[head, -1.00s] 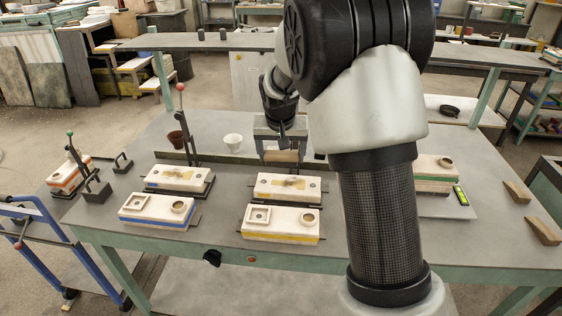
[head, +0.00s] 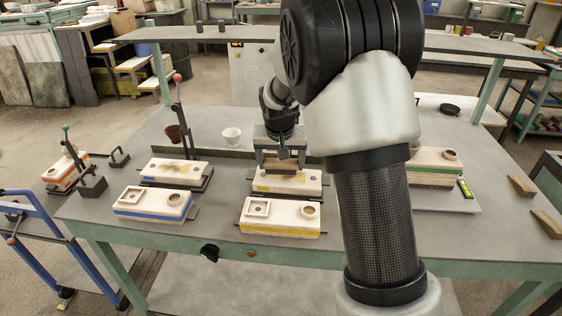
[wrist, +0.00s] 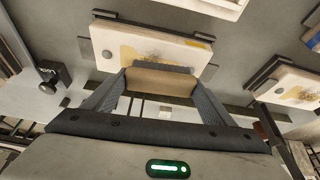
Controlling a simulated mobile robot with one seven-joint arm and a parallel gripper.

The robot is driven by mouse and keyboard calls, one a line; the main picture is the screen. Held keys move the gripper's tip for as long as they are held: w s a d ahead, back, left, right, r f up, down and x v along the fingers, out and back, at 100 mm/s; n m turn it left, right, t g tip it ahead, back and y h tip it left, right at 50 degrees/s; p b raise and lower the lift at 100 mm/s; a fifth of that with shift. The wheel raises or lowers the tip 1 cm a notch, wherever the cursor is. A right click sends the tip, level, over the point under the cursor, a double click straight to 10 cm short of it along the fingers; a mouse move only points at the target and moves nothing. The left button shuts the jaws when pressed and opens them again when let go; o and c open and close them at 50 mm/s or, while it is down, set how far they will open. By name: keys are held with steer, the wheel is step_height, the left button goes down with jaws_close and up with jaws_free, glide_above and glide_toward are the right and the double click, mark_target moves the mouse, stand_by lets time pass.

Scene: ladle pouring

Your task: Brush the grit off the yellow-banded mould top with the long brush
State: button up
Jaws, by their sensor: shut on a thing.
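My gripper (head: 281,160) is shut on the long brush (wrist: 160,82), a tan wooden block with a dark bristle strip. The brush lies crosswise between the fingers; it also shows in the head view (head: 281,168). It is over the back edge of the pale mould block (head: 300,186), which has a small yellow mark on one corner in the wrist view (wrist: 201,43). A tan stain with dark grit (wrist: 135,51) lies on this block's top, partly hidden by the brush in the head view. I cannot tell whether the bristles touch the top.
A yellow-banded block (head: 280,228) with a square cup and a round ring stands in front. A blue-banded block (head: 152,208) and another stained block (head: 175,172) are to the left. A green-banded block (head: 433,172) is at right. A red-knobbed upright lever (head: 178,100) stands behind left.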

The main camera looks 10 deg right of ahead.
steer(key=shift+f+b, duration=0.7)
steer(key=shift+f, duration=0.3)
stand_by(0.3)
